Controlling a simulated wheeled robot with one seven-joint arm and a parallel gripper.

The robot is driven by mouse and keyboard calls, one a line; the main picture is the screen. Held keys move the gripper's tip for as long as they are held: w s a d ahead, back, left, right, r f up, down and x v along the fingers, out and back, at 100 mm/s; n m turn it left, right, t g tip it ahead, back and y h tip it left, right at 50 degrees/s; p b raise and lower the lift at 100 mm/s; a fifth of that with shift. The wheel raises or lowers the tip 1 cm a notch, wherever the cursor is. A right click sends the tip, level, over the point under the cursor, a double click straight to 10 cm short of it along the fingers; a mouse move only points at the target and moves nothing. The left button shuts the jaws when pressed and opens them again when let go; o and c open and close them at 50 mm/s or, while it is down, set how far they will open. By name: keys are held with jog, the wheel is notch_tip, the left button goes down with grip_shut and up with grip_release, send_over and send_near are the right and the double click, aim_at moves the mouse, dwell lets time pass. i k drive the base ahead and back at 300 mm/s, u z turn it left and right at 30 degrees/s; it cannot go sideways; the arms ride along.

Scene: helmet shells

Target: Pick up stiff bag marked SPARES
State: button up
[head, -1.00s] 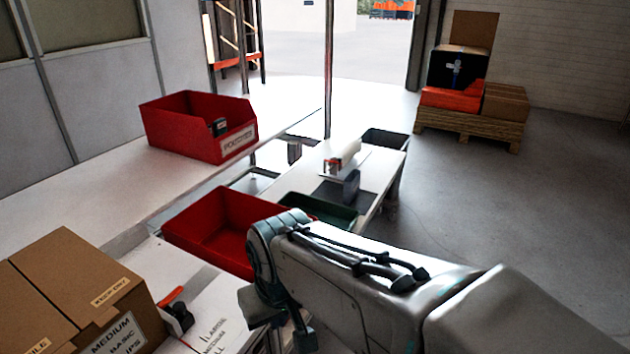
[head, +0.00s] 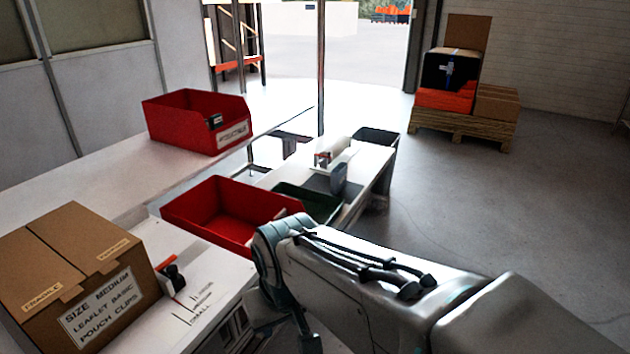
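I do not see a bag marked SPARES in the head view. My arm crosses the lower right and bends down at the bottom middle. My gripper is not in view; that end of the arm is hidden or out of the frame. A cardboard box (head: 75,265) at the lower left bears a label reading SIZE MEDIUM, LEAFLET BASIC, POUCH CLIPS.
The box stands on a white table (head: 205,265) with a small red and black thing (head: 172,277). Beyond are an open red bin (head: 225,215), a green bin (head: 310,203) and another red bin (head: 197,122). A loaded pallet (head: 465,122) stands far right; floor before it is clear.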

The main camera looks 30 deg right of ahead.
aim_at(339, 175)
jog(key=z, duration=0.65)
jog(key=i, duration=0.3)
jog(key=z, duration=1.1)
jog(key=i, duration=2.55)
jog(key=u, duration=1.15)
jog(key=i, duration=0.45)
jog(key=u, duration=0.45)
